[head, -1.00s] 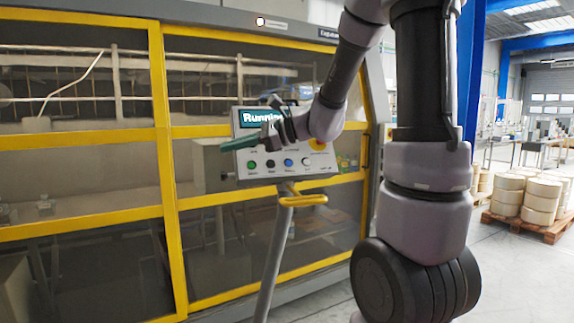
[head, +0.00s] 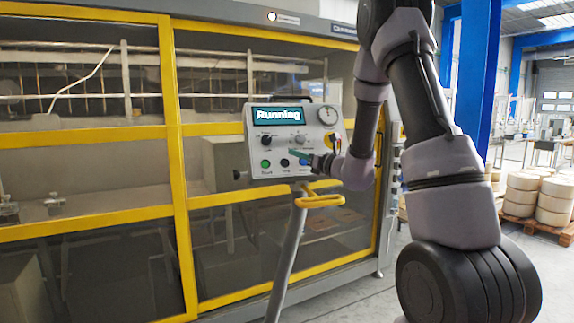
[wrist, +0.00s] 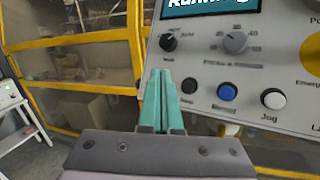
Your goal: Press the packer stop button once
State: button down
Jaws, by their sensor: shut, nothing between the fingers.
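The control panel (head: 258,138) is a light grey box on a slanted post, with a screen reading "Running". Its lower row has a green button (head: 266,163), a black button (head: 284,162) and others partly hidden by my gripper (head: 293,152). In the wrist view, the black button (wrist: 187,86) sits left of a blue button (wrist: 227,92) and a white button (wrist: 273,98) labelled Jog. The label under the black one is too small to read surely. My gripper (wrist: 161,72) is shut and empty, its teal fingertips just left of the black button. Contact cannot be told.
A black knob (wrist: 167,42) and a grey knob (wrist: 235,41) sit above the buttons. A yellow handle (head: 322,200) sticks out below the panel. The yellow-framed packer (head: 178,160) stands behind. Pallets with white drums (head: 522,195) stand far right.

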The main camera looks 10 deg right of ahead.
jog(key=shift+w+a+f, duration=0.15)
jog(key=shift+w+f, duration=0.6)
jog(key=shift+w, duration=0.5)
jog(key=shift+w+a+f, duration=0.1)
jog(key=shift+w+f, duration=0.6)
jog(key=shift+w, duration=0.6)
jog(key=shift+w+a+f, duration=0.15)
jog(key=shift+w+f, duration=0.6)
jog(key=shift+w, duration=0.5)
jog(key=shift+w+f, duration=0.2)
jog(key=shift+w, duration=0.15)
jog(key=shift+w+a+f, duration=0.1)
jog(key=shift+w+f, duration=0.1)
jog(key=shift+w, duration=0.1)
jog(key=shift+s+r, duration=0.45)
jog(key=shift+s, duration=0.25)
jog(key=shift+s+d+r, duration=0.1)
jog(key=shift+s+r, duration=0.3)
jog(key=shift+s, duration=0.3)
jog(key=shift+s+d+r, duration=0.1)
jog(key=shift+s+r, duration=0.35)
jog(key=shift+s, duration=0.3)
jog(key=shift+s+d+r, duration=0.1)
jog(key=shift+s+r, duration=0.3)
jog(key=shift+s, duration=0.3)
